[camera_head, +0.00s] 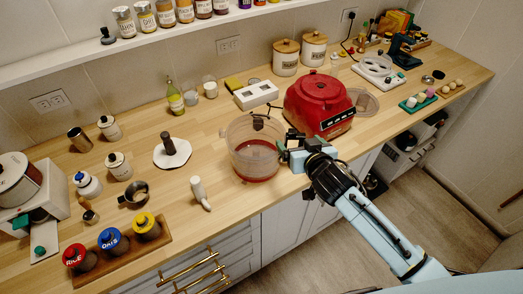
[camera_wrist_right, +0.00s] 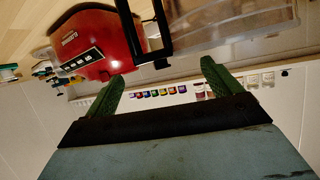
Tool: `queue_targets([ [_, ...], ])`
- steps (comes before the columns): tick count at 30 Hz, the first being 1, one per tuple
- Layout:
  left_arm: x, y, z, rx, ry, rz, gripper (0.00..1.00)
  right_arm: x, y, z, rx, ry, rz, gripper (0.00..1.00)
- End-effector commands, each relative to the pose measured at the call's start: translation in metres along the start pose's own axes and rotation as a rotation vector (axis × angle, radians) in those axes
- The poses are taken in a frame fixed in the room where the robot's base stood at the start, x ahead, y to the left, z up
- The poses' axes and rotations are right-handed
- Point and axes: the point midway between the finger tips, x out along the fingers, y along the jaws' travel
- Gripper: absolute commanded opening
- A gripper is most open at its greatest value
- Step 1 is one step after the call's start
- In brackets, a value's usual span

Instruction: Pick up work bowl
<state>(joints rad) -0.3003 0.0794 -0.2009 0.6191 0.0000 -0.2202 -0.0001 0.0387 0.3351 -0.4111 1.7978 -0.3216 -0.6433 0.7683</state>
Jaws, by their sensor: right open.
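The work bowl (camera_head: 252,165) is a clear, round container with a reddish bottom and a dark handle, standing upright near the counter's front edge. It also shows in the right wrist view (camera_wrist_right: 235,28), at the upper right, with its black handle (camera_wrist_right: 144,35) in front of my fingers. My right gripper (camera_head: 284,152) is at the bowl's right side, by the handle. Its two green fingers are spread apart in the right wrist view (camera_wrist_right: 165,85), with nothing held between them. Whether the fingers touch the handle cannot be told. My left gripper is out of view.
A red appliance base (camera_head: 320,103) stands close behind and right of the bowl, with a clear lid-like part (camera_head: 362,102) beyond it. A white pestle-like item (camera_head: 200,192) lies left of the bowl. A wooden rack (camera_head: 122,250) of jars stands at front left.

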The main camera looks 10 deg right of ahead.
Motion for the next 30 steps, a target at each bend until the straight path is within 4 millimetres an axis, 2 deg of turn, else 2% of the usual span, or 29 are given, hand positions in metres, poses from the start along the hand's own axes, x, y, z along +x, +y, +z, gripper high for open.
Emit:
queue_targets([
  [3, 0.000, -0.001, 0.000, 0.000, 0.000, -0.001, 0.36, 0.014, 0.000, 0.000, 0.000, 0.000, 0.000, 0.90],
  [11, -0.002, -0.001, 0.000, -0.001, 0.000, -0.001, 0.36, 0.027, 0.001, -0.001, -0.001, -0.002, 0.001, 0.90],
  [21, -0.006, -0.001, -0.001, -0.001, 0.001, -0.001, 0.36, 0.065, 0.005, -0.003, -0.001, -0.001, 0.001, 0.90],
  [30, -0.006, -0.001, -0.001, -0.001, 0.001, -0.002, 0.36, 0.073, 0.005, -0.002, 0.000, -0.002, 0.000, 0.90],
])
